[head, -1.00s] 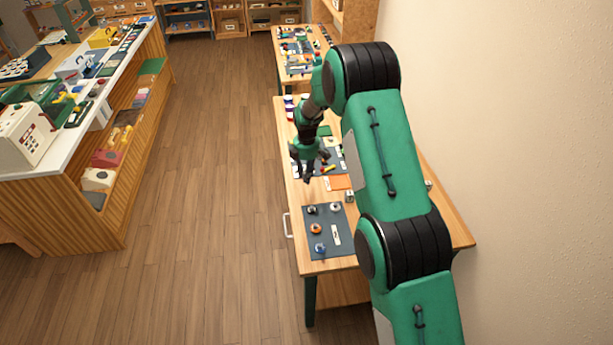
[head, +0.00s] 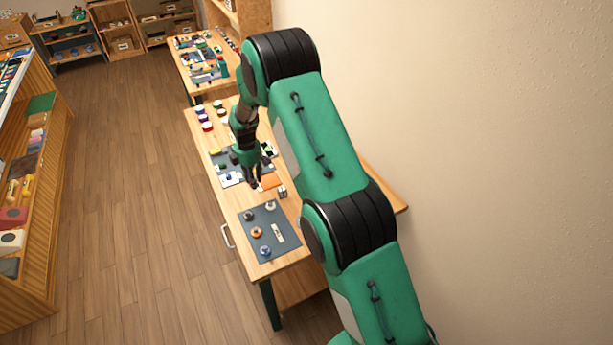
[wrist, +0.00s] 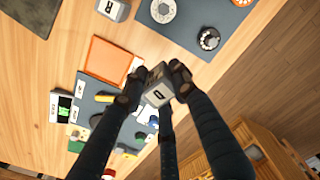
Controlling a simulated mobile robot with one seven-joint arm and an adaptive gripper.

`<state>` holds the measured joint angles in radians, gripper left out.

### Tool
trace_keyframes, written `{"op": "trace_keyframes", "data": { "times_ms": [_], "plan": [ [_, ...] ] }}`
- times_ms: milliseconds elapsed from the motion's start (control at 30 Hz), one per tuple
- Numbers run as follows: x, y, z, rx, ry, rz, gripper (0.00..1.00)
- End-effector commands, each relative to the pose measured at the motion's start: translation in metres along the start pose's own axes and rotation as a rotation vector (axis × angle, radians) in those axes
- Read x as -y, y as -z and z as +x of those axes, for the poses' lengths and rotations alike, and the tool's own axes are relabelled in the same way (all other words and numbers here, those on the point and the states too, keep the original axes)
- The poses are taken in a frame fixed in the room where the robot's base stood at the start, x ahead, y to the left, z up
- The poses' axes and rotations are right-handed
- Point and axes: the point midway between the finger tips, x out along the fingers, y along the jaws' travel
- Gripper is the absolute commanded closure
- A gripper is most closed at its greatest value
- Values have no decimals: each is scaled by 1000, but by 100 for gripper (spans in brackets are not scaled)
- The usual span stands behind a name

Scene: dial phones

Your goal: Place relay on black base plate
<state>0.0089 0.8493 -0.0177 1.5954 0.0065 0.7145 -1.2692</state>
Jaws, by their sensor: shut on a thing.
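My gripper (wrist: 157,92) is shut on a small grey box with a white label, which I take for the relay (wrist: 157,73). It is held above the wooden table, beside an orange square plate (wrist: 107,60). In the head view my gripper (head: 256,184) is just left of the orange plate (head: 272,182), and the held box is too small to make out. A dark flat panel (wrist: 28,14) at the wrist view's top left may be the black base plate; I cannot tell. My arm hides part of the table in the head view.
A similar grey box (wrist: 114,9) stands on the table, also in the head view (head: 282,191). A grey mat (head: 283,250) carries dials and round parts. Another mat with small parts (wrist: 91,85) lies under my fingers.

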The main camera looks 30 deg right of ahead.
Motion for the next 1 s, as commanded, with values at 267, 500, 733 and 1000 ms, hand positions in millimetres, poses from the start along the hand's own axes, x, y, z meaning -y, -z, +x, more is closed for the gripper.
{"op": "trace_keyframes", "data": {
  "times_ms": [267,500,733,1000],
  "plan": [
    [12,-106,12,-5,2,477,100],
    [34,-186,22,-9,3,882,100],
    [52,-232,28,-11,5,1134,100],
    [59,-246,30,-12,5,1216,100]
  ]
}}
